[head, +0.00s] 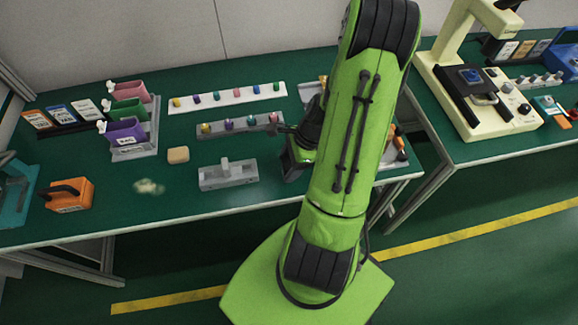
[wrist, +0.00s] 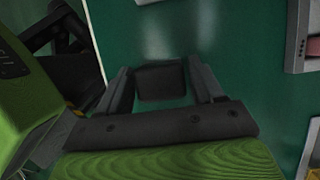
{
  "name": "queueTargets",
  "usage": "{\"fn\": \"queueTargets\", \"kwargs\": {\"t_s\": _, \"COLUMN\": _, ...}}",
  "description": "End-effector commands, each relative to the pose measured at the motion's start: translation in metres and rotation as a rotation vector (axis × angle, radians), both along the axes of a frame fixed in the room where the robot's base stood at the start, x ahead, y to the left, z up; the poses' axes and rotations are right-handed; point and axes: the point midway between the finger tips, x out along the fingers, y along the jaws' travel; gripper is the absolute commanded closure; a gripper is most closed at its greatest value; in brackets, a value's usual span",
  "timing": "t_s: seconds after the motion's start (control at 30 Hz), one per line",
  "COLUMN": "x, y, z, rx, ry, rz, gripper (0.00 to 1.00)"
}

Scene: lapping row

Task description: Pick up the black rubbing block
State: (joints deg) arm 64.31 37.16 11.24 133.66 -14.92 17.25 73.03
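The black rubbing block (wrist: 160,84) shows in the wrist view as a small dark block on the green table top, between the two fingers of my gripper (wrist: 158,72). The fingers stand apart on either side of it, with a narrow strip of green on the left; the right finger is very close to it, and I cannot tell if it touches. In the head view my gripper (head: 299,155) is low over the table, partly behind my green arm. The block is hidden there.
An orange block with a black handle (head: 68,194), a tan block (head: 178,155) and a grey fixture (head: 228,174) stand to the left on the green table. Grey and white racks (head: 240,125) lie behind. A cream machine (head: 478,95) is on the right table.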

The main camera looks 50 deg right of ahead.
Motion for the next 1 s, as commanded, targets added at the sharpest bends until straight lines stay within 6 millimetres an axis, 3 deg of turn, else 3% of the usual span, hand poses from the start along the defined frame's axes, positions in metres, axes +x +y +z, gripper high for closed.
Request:
{"fn": "queueTargets", "kwargs": {"t_s": 0.03, "x": 0.0, "y": 0.0, "z": 0.0, "rx": 0.0, "ry": 0.0, "rz": 0.0, "gripper": 0.42}}
{"fn": "queueTargets", "kwargs": {"t_s": 0.27, "x": 0.0, "y": 0.0, "z": 0.0, "rx": 0.0, "ry": 0.0, "rz": 0.0, "gripper": 0.76}}
{"fn": "queueTargets", "kwargs": {"t_s": 0.53, "x": 0.0, "y": -0.001, "z": 0.008, "rx": -0.002, "ry": -0.001, "rz": 0.0, "gripper": 0.76}}
{"fn": "queueTargets", "kwargs": {"t_s": 0.8, "x": 0.0, "y": -0.001, "z": 0.076, "rx": -0.004, "ry": -0.003, "rz": -0.001, "gripper": 0.76}}
{"fn": "queueTargets", "kwargs": {"t_s": 1.0, "x": 0.0, "y": 0.0, "z": 0.101, "rx": -0.001, "ry": -0.001, "rz": 0.0, "gripper": 0.76}}
